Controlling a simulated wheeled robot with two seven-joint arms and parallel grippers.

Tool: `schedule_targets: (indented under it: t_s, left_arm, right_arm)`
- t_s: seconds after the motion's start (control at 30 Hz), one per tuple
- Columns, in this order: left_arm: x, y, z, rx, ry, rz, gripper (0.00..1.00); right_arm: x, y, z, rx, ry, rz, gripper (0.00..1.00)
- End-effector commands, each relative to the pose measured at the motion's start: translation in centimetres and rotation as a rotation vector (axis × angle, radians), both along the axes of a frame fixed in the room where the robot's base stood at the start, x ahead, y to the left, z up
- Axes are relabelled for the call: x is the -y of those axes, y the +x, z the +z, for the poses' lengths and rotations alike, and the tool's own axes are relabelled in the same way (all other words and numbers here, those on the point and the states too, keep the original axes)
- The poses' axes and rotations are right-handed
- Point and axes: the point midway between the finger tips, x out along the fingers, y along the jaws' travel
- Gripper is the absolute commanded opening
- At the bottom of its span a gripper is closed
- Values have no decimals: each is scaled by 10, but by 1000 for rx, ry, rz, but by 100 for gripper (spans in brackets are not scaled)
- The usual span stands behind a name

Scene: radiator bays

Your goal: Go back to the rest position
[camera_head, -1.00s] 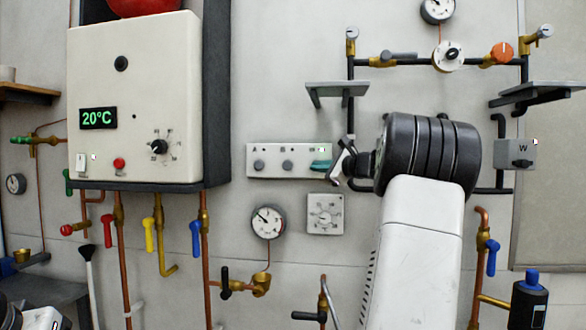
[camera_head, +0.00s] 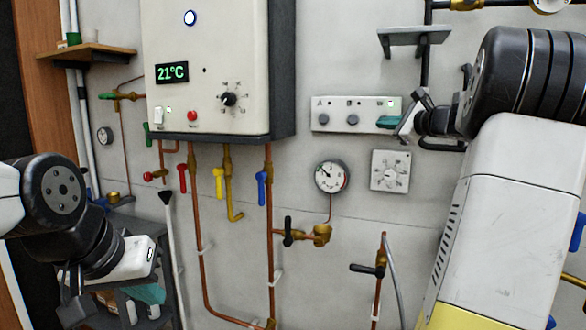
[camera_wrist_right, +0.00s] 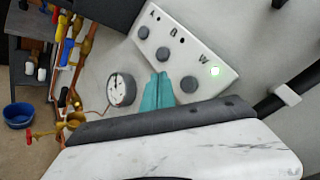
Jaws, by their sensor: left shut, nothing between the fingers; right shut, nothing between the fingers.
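My right gripper (camera_head: 390,122) reaches in from the right in the head view. Its teal fingers are shut and empty, in front of the right end of the white switch panel (camera_head: 337,126). In the right wrist view the teal fingers (camera_wrist_right: 158,92) lie beside the panel's knob under W (camera_wrist_right: 189,84); I cannot tell whether they touch it.
The boiler (camera_head: 205,70) reads 21°C and its round indicator (camera_head: 190,18) glows. Copper pipes with coloured valve handles hang below it. A gauge (camera_head: 332,177) and a square plate (camera_head: 390,171) sit under the panel. A grey shelf (camera_head: 414,37) juts out above my right gripper.

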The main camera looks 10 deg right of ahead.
Motion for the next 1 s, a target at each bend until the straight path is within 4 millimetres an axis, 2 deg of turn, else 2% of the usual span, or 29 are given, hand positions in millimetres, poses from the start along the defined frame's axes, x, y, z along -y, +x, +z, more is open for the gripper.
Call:
schedule_targets:
  t_s: [0.07,0.13,0.27,0.3,0.37,0.4,0.47,0.53,0.6,0.7,0.8,0.9,1.0]
  left_arm:
    - [0,0,0,0,0,0,0]
    - [0,0,0,0,0,0,0]
    - [0,0,0,0,0,0,0]
    - [0,0,0,0,0,0,0]
    - [0,0,0,0,0,0,0]
    - [0,0,0,0,0,0,0]
    - [0,0,0,0,0,0,0]
    - [0,0,0,0,0,0,0]
    - [0,0,0,0,0,0,0]
    - [0,0,0,0,0,0,0]
    - [0,0,0,0,0,0,0]
    - [0,0,0,0,0,0,0]
    - [0,0,0,0,0,0,0]
  right_arm:
    - [-19,-3,-2,-15,-39,29,0]
    - [-48,-9,-9,-42,-111,78,0]
    - [-127,-41,-36,-116,-342,230,0]
    - [-152,-56,-47,-137,-432,287,0]
    - [-186,-82,-65,-162,-572,376,0]
    - [-207,-102,-79,-175,-670,437,0]
    - [-233,-135,-99,-187,-824,534,0]
    - [-257,-176,-125,-187,-1018,651,0]
    - [-272,-218,-151,-173,-1216,769,0]
    - [-278,-268,-186,-132,-1482,915,0]
    - [-275,-300,-210,-87,-1681,1019,0]
    - [-271,-315,-222,-59,-1786,1071,0]
    - [-271,-315,-222,-59,-1786,1071,0]
